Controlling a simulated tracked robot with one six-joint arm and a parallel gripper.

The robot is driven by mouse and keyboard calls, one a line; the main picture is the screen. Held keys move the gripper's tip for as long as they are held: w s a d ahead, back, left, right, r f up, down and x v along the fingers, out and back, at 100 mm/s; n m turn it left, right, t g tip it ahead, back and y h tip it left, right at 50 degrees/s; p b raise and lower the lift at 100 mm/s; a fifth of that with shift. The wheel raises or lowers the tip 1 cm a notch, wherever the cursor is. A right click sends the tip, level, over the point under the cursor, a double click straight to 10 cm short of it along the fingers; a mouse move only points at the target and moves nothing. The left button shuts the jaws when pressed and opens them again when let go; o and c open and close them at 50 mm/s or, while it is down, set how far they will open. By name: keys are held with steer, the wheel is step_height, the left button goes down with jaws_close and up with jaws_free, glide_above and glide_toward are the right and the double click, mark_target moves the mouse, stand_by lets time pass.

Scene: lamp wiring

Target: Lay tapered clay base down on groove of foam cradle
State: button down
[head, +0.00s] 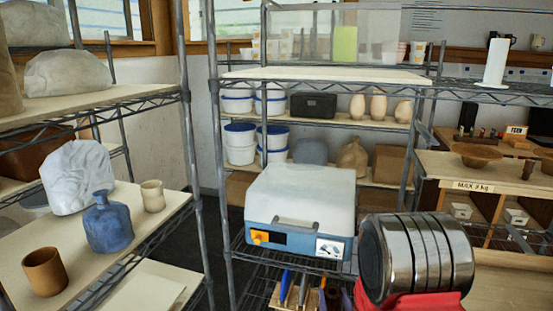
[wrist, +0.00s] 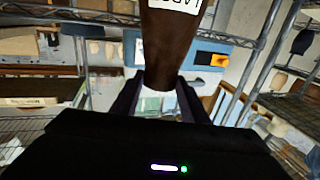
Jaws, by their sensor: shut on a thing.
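The tapered clay base (wrist: 168,48) is a dark brown piece in the wrist view, wide at the top edge and narrower below. A white label with cut-off dark letters is on it. My gripper (wrist: 161,86) is shut on its narrow end, one dark finger on each side. The top of the piece runs out of the picture. My gripper and this piece do not show in the head view. I cannot make out the foam cradle or its groove in either view.
A white and blue machine (head: 301,208) with an orange knob sits on the middle wire rack. A blue bottle (head: 107,224), a brown cup (head: 45,271) and a cream cup (head: 153,196) stand on the left shelf. A shelf marked "MAX 8 kg" (head: 473,185) holds a brown bowl (head: 475,155) at right.

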steer(key=shift+f, duration=0.2)
stand_by(0.6)
steer(key=w+d+r+m+h, duration=0.1)
steer(key=d+r, duration=0.8)
steer(key=d, duration=0.4)
steer(key=w+d+r+m+h, duration=0.1)
steer(key=w+d+r+h, duration=0.1)
steer(key=d+r, duration=1)
steer(key=s+d+r+h, duration=0.1)
steer(key=s+d+r, duration=0.1)
steer(key=d, duration=0.4)
steer(key=s+d+r+m+h, duration=0.1)
steer(key=s+d+r, duration=0.1)
steer(key=d, duration=0.3)
steer(key=shift+s+d+g, duration=0.3)
steer(key=shift+s+d, duration=0.1)
steer(key=shift+s, duration=0.4)
steer(key=shift+r, duration=0.1)
step_height(320, 180, down, 6)
